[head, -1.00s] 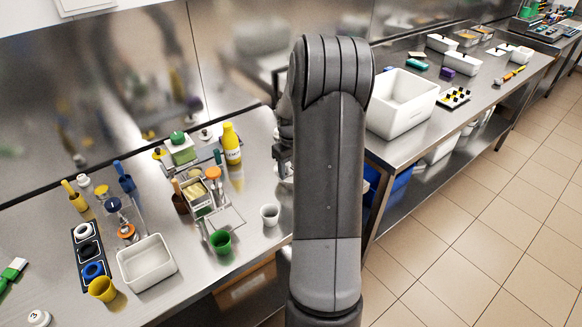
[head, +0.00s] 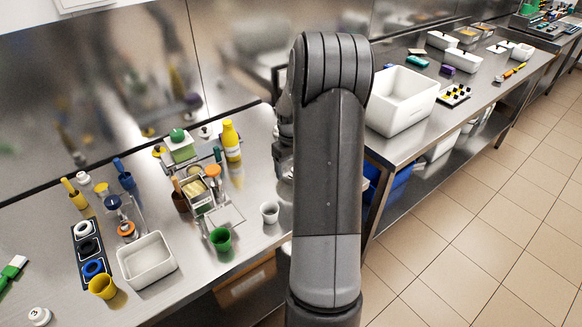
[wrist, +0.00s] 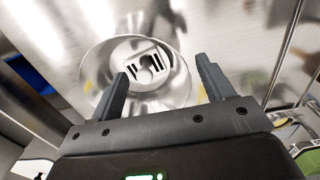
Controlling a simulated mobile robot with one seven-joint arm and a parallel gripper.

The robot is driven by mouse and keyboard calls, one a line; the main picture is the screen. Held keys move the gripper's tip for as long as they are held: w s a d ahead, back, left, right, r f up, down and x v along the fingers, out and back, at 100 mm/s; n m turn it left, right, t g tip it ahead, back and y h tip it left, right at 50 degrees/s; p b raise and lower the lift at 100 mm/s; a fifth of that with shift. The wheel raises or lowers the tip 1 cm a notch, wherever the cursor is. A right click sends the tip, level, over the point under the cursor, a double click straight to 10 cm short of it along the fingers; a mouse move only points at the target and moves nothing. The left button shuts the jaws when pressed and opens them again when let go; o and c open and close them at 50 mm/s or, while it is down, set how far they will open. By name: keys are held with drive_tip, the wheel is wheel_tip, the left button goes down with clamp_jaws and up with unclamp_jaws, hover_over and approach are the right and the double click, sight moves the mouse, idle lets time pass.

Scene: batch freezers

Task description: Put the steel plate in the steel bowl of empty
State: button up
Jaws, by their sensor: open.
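In the wrist view, a wide shiny steel bowl (wrist: 97,84) lies beyond my fingers. A smaller round steel piece with dark slots, apparently the steel plate (wrist: 168,72), shows inside the bowl's outline. I cannot tell whether it rests on the bowl's bottom. My gripper (wrist: 163,72) is open, its fingers apart in front of the piece with nothing held between them. In the head view, my gripper (head: 283,158) is partly hidden behind my arm, over the right end of the left counter. The bowl and plate are hidden there.
Left of my gripper, a grey-white cup (head: 270,213), a green cup (head: 221,240) and a yellow bottle (head: 231,141) stand on the counter (head: 250,260). A white tray (head: 147,262) sits farther left. A large white bin (head: 402,110) stands on the right counter.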

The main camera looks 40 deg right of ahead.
wheel_tip(320, 180, up, 13)
drive_tip(key=s+a+r+t, duration=0.1)
drive_tip(key=s+a+r, duration=0.1)
drive_tip(key=a+r, duration=0.55)
drive_tip(key=s+a+r+t+h, duration=0.1)
drive_tip(key=s+a+r, duration=0.1)
drive_tip(key=s+a, duration=0.5)
drive_tip(key=s+a+r+t, duration=0.2)
drive_tip(key=s+a+r, duration=0.15)
drive_tip(key=a, duration=0.55)
drive_tip(key=s+a+f+t+y, duration=0.1)
drive_tip(key=s+a+f, duration=0.1)
drive_tip(key=s+a, duration=0.4)
drive_tip(key=s, duration=0.4)
drive_tip(key=shift+s+a+f+t, duration=0.2)
drive_tip(key=shift+s+f+t, duration=0.1)
